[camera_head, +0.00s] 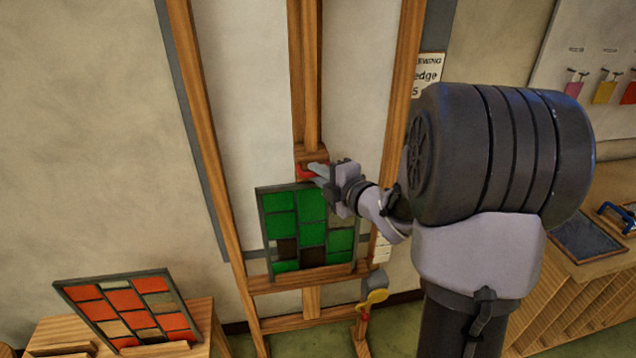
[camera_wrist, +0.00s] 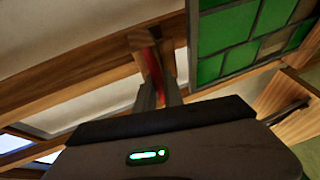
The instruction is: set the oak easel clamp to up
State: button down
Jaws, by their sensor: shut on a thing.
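The oak easel (camera_head: 190,95) stands against the wall, with a green leaded panel (camera_head: 311,235) upright on its ledge. The easel clamp (camera_head: 312,155) is a wooden block with a red part (camera_head: 305,172), on the central mast just above the panel's top edge. My gripper (camera_head: 316,171) reaches in from the right and is shut on the clamp's red part. In the wrist view, the two fingers (camera_wrist: 159,92) close around the red part (camera_wrist: 154,64), with the green panel (camera_wrist: 230,40) to the right. The fingertips partly hide the red part.
A red leaded panel (camera_head: 130,308) leans on a wooden stand at the lower left. A yellow round thing (camera_head: 377,296) is at the easel's lower right. A wooden bench (camera_head: 580,275) with a dark tray and a blue-handled tool is at the right. Colored tags hang on the wall board.

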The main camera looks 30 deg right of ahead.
notch_tip(320, 180, up, 30)
jog(key=p, duration=1.6)
jog(key=shift+f+p, duration=0.2)
jog(key=shift+p, duration=0.15)
jog(key=c, duration=1.5)
grip_release()
jog(key=shift+f, duration=0.1)
jog(key=shift+o, duration=0.2)
jog(key=v, duration=1.7)
jog(key=shift+s, duration=0.2)
jog(key=shift+f, duration=0.1)
